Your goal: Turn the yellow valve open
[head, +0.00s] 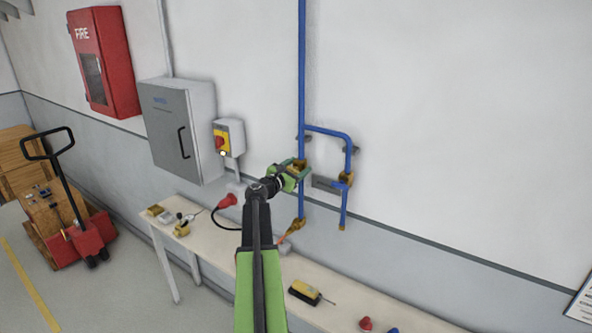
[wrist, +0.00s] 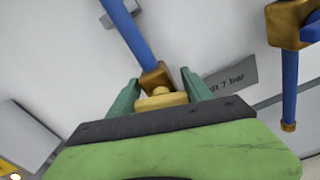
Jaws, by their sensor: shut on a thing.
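The yellow valve (wrist: 160,100) sits on a brass fitting (wrist: 157,76) on a blue pipe (wrist: 128,32). In the wrist view my gripper (wrist: 161,96) has one green finger on each side of the valve and is shut on it. The lower part of the valve is hidden behind my gripper body. In the head view my gripper (head: 298,170) is at the tall blue pipe (head: 302,75) on the wall, and it hides most of the valve. How far the valve is turned cannot be told.
A second brass valve (head: 346,178) with a blue handle is close by on the right. A grey plate (wrist: 232,78) lettered "7 bar" is beside my gripper. Below is a bench (head: 270,262) with several tools. A red and yellow switch box (head: 229,138) is left.

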